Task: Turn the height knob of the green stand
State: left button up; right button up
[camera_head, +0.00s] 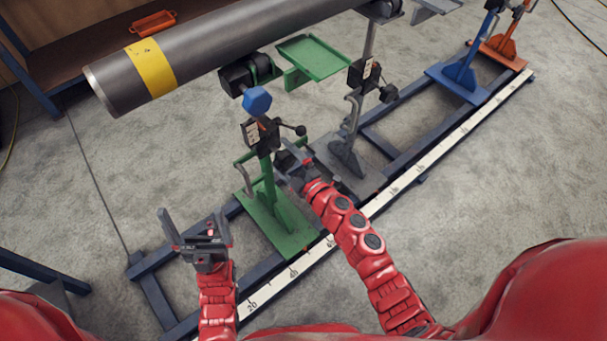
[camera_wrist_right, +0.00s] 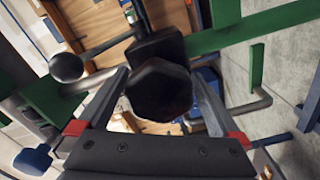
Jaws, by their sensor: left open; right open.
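The green stand (camera_head: 280,222) stands on the blue floor frame, with a black clamp block (camera_head: 260,133) on its post. In the right wrist view a dark, many-sided knob (camera_wrist_right: 160,90) sits between the two fingers of my right gripper (camera_wrist_right: 161,78). The fingers are open on either side of it; I cannot tell whether they touch it. In the head view my right gripper (camera_head: 285,160) is beside the post, just below the clamp block, and hides the knob. My left gripper (camera_head: 194,222) is open and empty, left of the stand's base.
A steel pipe (camera_head: 210,50) with a yellow band lies above the stand. A ball-ended lever (camera_head: 300,130) projects from the clamp block, near my right gripper; a blue knob (camera_head: 256,100) is above. A grey stand (camera_head: 348,155) is close on the right.

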jog(key=v, duration=1.6)
jog(key=shift+s+d, duration=0.1)
jog(key=shift+d, duration=0.05)
